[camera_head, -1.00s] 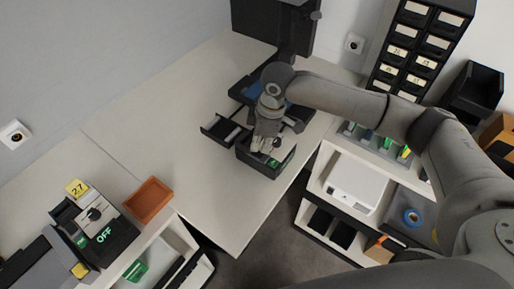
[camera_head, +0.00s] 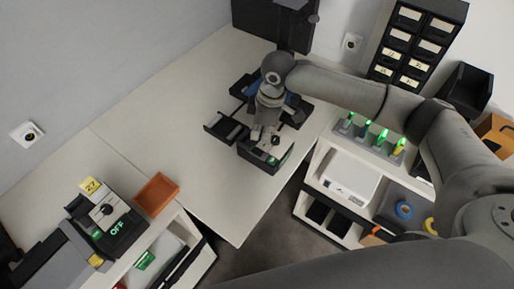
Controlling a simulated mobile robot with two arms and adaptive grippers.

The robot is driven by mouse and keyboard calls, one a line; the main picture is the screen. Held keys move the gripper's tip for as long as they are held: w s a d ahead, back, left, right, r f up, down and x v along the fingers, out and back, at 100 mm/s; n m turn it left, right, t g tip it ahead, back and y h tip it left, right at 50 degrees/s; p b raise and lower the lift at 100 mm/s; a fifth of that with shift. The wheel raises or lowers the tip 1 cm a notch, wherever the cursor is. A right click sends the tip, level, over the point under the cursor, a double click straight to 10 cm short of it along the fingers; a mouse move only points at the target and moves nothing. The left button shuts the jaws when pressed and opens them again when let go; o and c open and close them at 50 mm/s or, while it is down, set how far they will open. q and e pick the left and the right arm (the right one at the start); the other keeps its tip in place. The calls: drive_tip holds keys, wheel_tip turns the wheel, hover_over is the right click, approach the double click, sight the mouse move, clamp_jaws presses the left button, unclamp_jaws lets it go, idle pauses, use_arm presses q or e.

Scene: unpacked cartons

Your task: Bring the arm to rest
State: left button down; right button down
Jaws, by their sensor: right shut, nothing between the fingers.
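My right arm reaches in from the right across the picture. Its gripper (camera_head: 263,134) points down over a dark control box (camera_head: 262,158) on the white table (camera_head: 215,190). The box has a green part on its near right side. The gripper's fingers are close together with nothing visible between them. Whether they touch the box cannot be told.
A dark tray (camera_head: 226,127) lies beside the box. Black drawers (camera_head: 415,45) and a shelf (camera_head: 350,180) are at the right. The table's middle is clear.

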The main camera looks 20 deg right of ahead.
drive_tip(key=s+a+f+m+t+y, duration=0.25)
drive_tip(key=s+a+f, duration=0.25)
drive_tip(key=s+a, duration=0.6)
drive_tip(key=s+d+f+m+h, duration=0.2)
drive_tip(key=s+d+m+h, duration=0.2)
drive_tip(key=s+d+m, duration=0.8)
drive_tip(key=s+d+f+n+b, duration=0.2)
drive_tip(key=f+b, duration=0.1)
drive_tip(key=f, duration=1.4)
drive_tip(key=s+d+f+n+b, duration=0.1)
drive_tip(key=s+d+f+b, duration=0.2)
drive_tip(key=f, duration=1.4)
drive_tip(key=s+d+f+g+b, duration=0.2)
drive_tip(key=s+f+b, duration=0.3)
drive_tip(key=s+f, duration=1)
wheel_tip(320, 180, down, 4)
drive_tip(key=shift+d+f, duration=0.15)
drive_tip(key=shift+d, duration=0.05)
